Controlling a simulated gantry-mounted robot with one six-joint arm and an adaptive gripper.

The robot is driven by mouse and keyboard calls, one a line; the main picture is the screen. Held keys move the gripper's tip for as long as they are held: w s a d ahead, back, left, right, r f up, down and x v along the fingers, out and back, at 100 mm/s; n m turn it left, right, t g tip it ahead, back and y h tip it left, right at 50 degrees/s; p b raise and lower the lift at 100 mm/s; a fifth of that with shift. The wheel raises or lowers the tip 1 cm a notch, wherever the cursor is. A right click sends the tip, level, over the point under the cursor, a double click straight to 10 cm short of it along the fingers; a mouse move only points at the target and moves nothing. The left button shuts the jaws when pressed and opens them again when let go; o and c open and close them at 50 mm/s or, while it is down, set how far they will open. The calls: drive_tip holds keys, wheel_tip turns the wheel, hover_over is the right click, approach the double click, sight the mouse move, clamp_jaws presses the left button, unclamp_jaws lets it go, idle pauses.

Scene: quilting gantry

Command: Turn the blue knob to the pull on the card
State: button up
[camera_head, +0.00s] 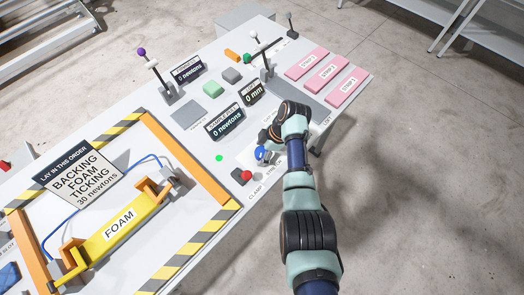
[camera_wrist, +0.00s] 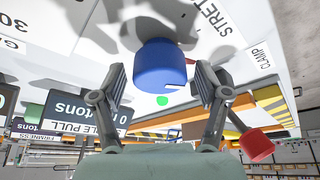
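The blue knob (camera_wrist: 160,66) is a short cylinder with a white mark on its rim, under the STRETCH label. In the head view the blue knob (camera_head: 262,153) is partly hidden by my arm. My gripper (camera_wrist: 160,85) is open, with one finger on each side of the knob. Gaps show between the fingers and the knob. The card (camera_head: 82,178) stands at the left and reads BACKING, FOAM, TICKING, 30 newtons. The sample pull display (camera_head: 226,122) reads 0 newtons.
A red knob (camera_head: 246,176), labelled CLAMP, stands close to the blue one. A green light (camera_head: 219,158) is nearby. A yellow FOAM bar (camera_head: 110,235) lies inside the striped frame. Pink strips (camera_head: 326,72) lie at the far right of the table.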

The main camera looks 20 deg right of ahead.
drive_tip(key=c, duration=1)
drive_tip(key=shift+o, duration=0.2)
drive_tip(key=shift+r+p, duration=0.1)
drive_tip(key=shift+p, duration=0.2)
drive_tip(key=shift+s+r+m+t+p, duration=0.15)
drive_tip(key=shift+m+t+p, duration=0.25)
drive_tip(key=shift+m+p, duration=0.65)
drive_tip(key=shift+m+h+p, duration=0.3)
drive_tip(key=shift+m+p, duration=0.45)
drive_tip(key=shift+p, duration=0.05)
drive_tip(key=shift+m+t+h+p, duration=0.45)
drive_tip(key=shift+m+p, duration=0.5)
drive_tip(key=shift+m, duration=0.35)
drive_tip(key=shift+m+t+h+p, duration=0.4)
drive_tip(key=shift+m+p, duration=0.5)
drive_tip(key=shift+m, duration=0.4)
drive_tip(key=shift+f, duration=0.2)
drive_tip(key=o, duration=1.2)
drive_tip(key=shift+c, duration=0.2)
